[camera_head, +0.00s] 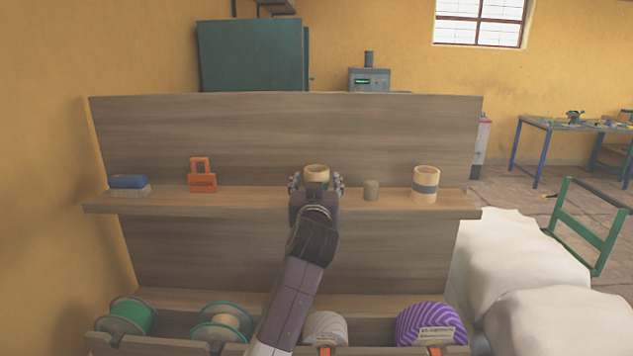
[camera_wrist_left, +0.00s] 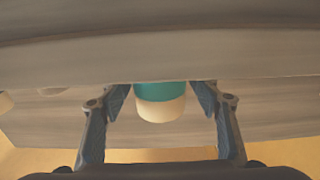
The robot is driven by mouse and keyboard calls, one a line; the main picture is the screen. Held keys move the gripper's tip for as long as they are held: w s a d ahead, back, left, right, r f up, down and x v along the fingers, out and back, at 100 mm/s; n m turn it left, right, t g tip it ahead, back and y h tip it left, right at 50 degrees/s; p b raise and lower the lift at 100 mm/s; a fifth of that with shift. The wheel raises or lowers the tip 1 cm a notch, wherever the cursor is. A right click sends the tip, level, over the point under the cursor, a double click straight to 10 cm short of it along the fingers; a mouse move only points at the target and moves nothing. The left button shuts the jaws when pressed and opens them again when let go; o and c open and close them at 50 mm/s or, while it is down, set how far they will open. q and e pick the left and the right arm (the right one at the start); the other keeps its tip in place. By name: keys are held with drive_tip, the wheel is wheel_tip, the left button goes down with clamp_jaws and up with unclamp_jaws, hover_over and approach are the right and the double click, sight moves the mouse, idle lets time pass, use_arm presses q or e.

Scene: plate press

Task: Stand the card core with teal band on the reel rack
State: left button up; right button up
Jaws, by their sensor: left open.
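The card core with teal band (camera_head: 316,171) stands upright on the wooden shelf (camera_head: 250,201), and its pale rim shows above my left gripper (camera_head: 316,184). In the left wrist view the core (camera_wrist_left: 160,105) shows its teal band and pale end between the two open fingers (camera_wrist_left: 162,92). Gaps show on both sides of it there. My wrist hides its lower part in the head view. The reel rack (camera_head: 170,346) runs along the bottom of the head view, partly behind my left arm. My right gripper is out of view.
On the shelf are a blue-topped block (camera_head: 128,183), an orange padlock-shaped item (camera_head: 202,178), a small brown cylinder (camera_head: 371,190) and a grey-banded core (camera_head: 425,186). The rack holds green (camera_head: 127,317), teal-flanged (camera_head: 222,324), whitish (camera_head: 326,328) and purple (camera_head: 430,323) reels.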

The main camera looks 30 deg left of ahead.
use_arm(q)
drive_tip(key=shift+r, duration=0.2)
drive_tip(key=shift+s+d+f, duration=0.15)
drive_tip(key=shift+s+d, duration=0.05)
drive_tip(key=shift+s, duration=0.05)
drive_tip(key=b+v, duration=0.3)
drive_tip(key=v, duration=0.8)
drive_tip(key=shift+s, duration=0.2)
